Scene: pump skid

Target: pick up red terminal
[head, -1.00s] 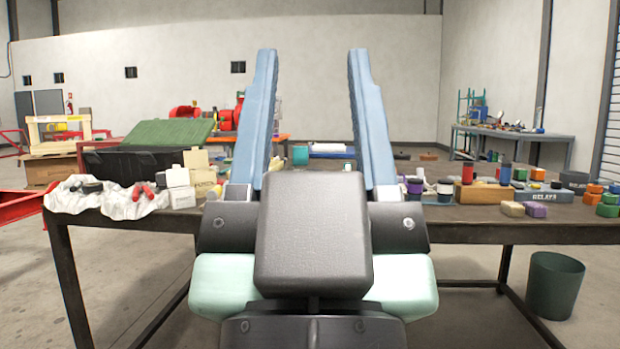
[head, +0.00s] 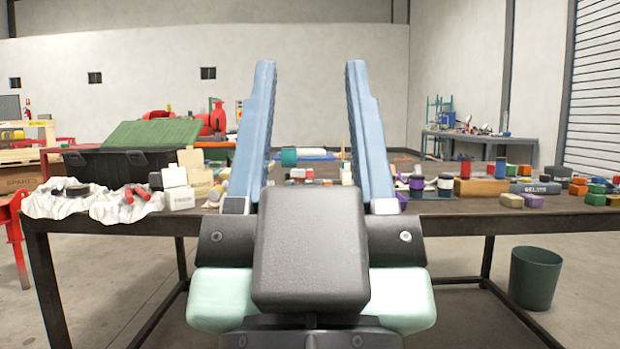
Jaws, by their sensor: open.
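My gripper (head: 310,66) is in the middle of the head view, fingers up in the picture, open and empty. Its two blue fingers stand wide apart in front of the workbench. Several small red things lie on the bench, and I cannot tell which is the red terminal. A red-topped cylinder (head: 465,168) stands right of my gripper by a wooden block. Small reddish pieces (head: 303,173) show between the fingers, too small to make out. My gripper body and fingers hide part of the bench.
The dark workbench (head: 480,220) spans the view. A green bin (head: 535,277) stands on the floor at right.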

